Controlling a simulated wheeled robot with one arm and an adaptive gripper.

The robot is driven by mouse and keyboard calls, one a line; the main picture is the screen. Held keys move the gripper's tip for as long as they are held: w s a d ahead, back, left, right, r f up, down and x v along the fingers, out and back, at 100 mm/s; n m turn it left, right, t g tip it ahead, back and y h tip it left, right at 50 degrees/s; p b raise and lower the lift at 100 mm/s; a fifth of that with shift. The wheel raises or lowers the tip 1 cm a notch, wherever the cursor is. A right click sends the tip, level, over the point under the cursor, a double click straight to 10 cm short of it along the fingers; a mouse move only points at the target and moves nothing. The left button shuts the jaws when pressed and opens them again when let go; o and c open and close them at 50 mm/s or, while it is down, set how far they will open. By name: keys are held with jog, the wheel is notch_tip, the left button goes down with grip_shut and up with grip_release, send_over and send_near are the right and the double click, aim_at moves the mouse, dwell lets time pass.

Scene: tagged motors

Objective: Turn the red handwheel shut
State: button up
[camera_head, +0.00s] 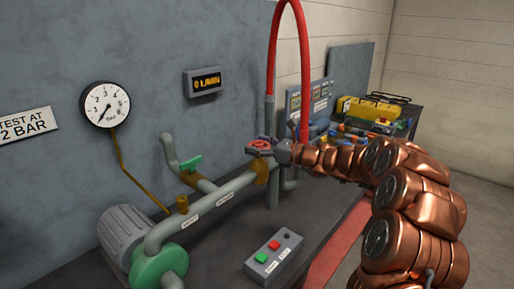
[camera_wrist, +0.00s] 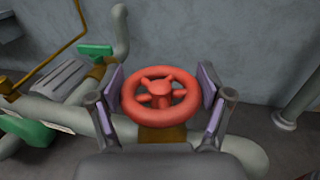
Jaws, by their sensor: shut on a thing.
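The red handwheel (camera_head: 260,145) sits on a brass valve body on the grey pipe, right of the picture's middle in the head view. In the wrist view the handwheel (camera_wrist: 158,92) is upright in the middle, with its spokes and hub facing me. My gripper (camera_head: 272,149) reaches it from the right. In the wrist view my gripper (camera_wrist: 161,91) has one purple-padded finger on each side of the wheel's rim, and it is shut on the wheel. The brass valve body (camera_wrist: 162,135) below the wheel is partly hidden by my gripper.
A green-handled valve (camera_head: 190,163) and a dial gauge (camera_head: 105,104) are to the left. A button box (camera_head: 273,257) stands in front on the bench. A red hose (camera_head: 304,60) arches behind my gripper. A yellow toolbox (camera_head: 366,109) and clutter lie at the back right.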

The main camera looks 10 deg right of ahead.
jog(key=shift+a+f+m+t+h+b, duration=0.1)
jog(key=shift+f+m+t+h+b, duration=0.1)
jog(key=shift+m+t+h+b, duration=1.15)
jog(key=h+b, duration=0.1)
jog(key=b, duration=0.1)
jog(key=shift+m+t+b, duration=0.35)
jog(key=shift+m+t+h+b, duration=0.3)
jog(key=shift+h+b, duration=0.25)
jog(key=shift+b, duration=0.3)
jog(key=m+t+h+b, duration=0.1)
jog(key=m+h+b, duration=0.1)
jog(key=b, duration=0.7)
jog(key=shift+f+t+h+b, duration=0.1)
jog(key=shift+t+h+b, duration=0.25)
jog(key=shift+h, duration=0.35)
jog(key=m+h+b, duration=0.1)
jog(key=b, duration=0.2)
jog(key=shift+d, duration=0.2)
jog(key=shift+h+b, duration=0.3)
jog(key=shift+b, duration=0.3)
jog(key=shift+w+r+m+t+h+b, duration=0.1)
jog(key=shift+r+m+t+h+b, duration=0.45)
jog(key=shift+b, duration=1.2)
jog(key=o, duration=1.1)
jog(key=shift+f+g, duration=0.25)
jog(key=shift+g, duration=0.05)
